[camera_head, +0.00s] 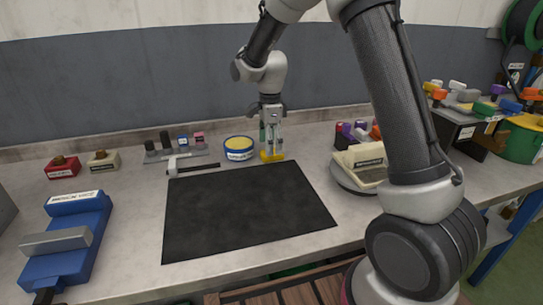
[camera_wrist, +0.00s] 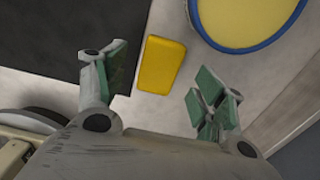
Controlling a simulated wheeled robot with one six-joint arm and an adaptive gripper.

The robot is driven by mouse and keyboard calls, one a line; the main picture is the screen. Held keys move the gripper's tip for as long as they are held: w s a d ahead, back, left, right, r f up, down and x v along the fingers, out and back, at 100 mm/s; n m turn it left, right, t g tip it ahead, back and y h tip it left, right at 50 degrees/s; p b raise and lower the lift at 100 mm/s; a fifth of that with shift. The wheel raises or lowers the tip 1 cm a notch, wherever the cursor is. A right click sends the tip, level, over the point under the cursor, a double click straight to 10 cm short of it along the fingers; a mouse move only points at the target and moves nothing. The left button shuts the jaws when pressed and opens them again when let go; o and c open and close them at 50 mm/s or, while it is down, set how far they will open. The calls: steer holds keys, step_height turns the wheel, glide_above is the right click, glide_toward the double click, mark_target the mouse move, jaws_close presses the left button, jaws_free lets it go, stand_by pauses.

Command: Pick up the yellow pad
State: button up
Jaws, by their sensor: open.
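The yellow pad (camera_head: 272,157) lies flat on the grey bench, just behind the far edge of the black mat. In the wrist view the yellow pad (camera_wrist: 162,65) is a small rounded block lying between and just beyond my fingertips. My gripper (camera_head: 270,145) points down over the pad from above. In the wrist view my gripper (camera_wrist: 160,93) is open, one green-padded finger on each side of the pad, with a wider gap on the right side. Nothing shows held. I cannot tell the exact height of the fingertips above the bench.
A round blue tin with a yellow top (camera_head: 239,148) stands close left of the pad. A beige device on a round base (camera_head: 358,165) stands to the right.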

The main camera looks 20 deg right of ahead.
step_height(320, 180, down, 3)
steer(key=shift+f, duration=0.2)
steer(key=c, duration=1)
step_height(320, 180, up, 10)
steer(key=shift+r, duration=0.1)
